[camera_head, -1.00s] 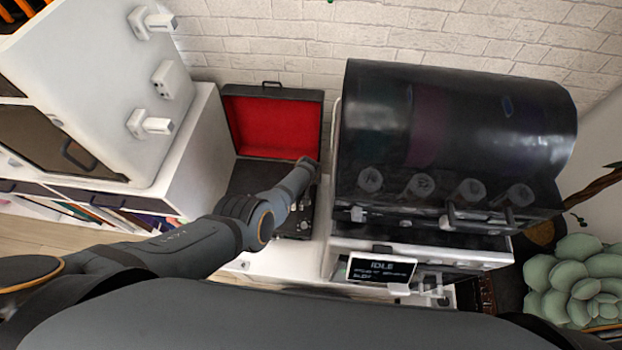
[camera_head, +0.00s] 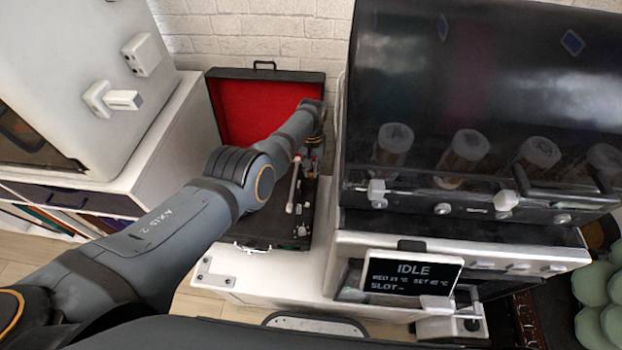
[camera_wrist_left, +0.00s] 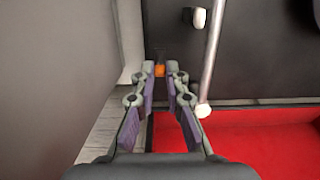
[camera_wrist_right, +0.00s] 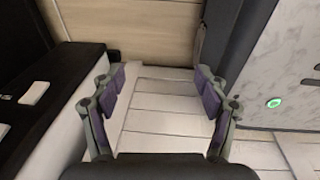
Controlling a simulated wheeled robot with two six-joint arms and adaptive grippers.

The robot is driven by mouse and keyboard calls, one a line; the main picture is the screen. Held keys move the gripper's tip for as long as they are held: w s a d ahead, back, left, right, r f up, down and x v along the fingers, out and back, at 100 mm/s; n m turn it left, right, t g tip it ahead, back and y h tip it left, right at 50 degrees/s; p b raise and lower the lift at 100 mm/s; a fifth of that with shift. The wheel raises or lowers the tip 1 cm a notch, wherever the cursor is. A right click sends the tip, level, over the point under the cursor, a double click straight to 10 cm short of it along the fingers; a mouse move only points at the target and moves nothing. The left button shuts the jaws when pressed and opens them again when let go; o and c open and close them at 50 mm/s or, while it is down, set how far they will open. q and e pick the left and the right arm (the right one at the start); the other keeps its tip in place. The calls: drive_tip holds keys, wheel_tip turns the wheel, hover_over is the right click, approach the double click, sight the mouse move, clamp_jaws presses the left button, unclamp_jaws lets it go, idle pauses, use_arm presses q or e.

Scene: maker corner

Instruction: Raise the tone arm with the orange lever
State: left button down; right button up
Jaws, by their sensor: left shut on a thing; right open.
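The record player is an open black case (camera_head: 262,222) with a red-lined lid (camera_head: 242,110), left of the large dark machine. Its pale tone arm (camera_head: 293,190) lies along the deck; in the left wrist view the tone arm (camera_wrist_left: 212,62) is a white rod right of my fingers. The orange lever (camera_wrist_left: 159,71) shows as a small orange patch between my left fingertips. My left gripper (camera_wrist_left: 160,76) is shut on it; in the head view my left gripper (camera_head: 317,143) is partly hidden by its arm. I cannot tell the tone arm's height. My right gripper (camera_wrist_right: 160,80) is open and empty.
The dark machine (camera_head: 440,95) stands close right of the case, with a display (camera_head: 411,272) reading IDLE below. A white cabinet (camera_head: 95,75) with handles is on the left. A brick wall (camera_head: 265,35) is behind. Pale floorboards (camera_wrist_right: 160,115) lie below my right gripper.

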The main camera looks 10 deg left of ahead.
drive_tip(key=shift+f, duration=0.1)
use_arm(q)
drive_tip(key=c, duration=1.4)
unclamp_jaws()
drive_tip(key=shift+o, duration=0.2)
use_arm(e)
drive_tip(key=shift+d, duration=0.15)
use_arm(q)
drive_tip(key=shift+w+r, duration=0.15)
drive_tip(key=shift+r, duration=0.4)
wheel_tip(320, 180, up, 11)
drive_tip(key=shift+w, duration=0.45)
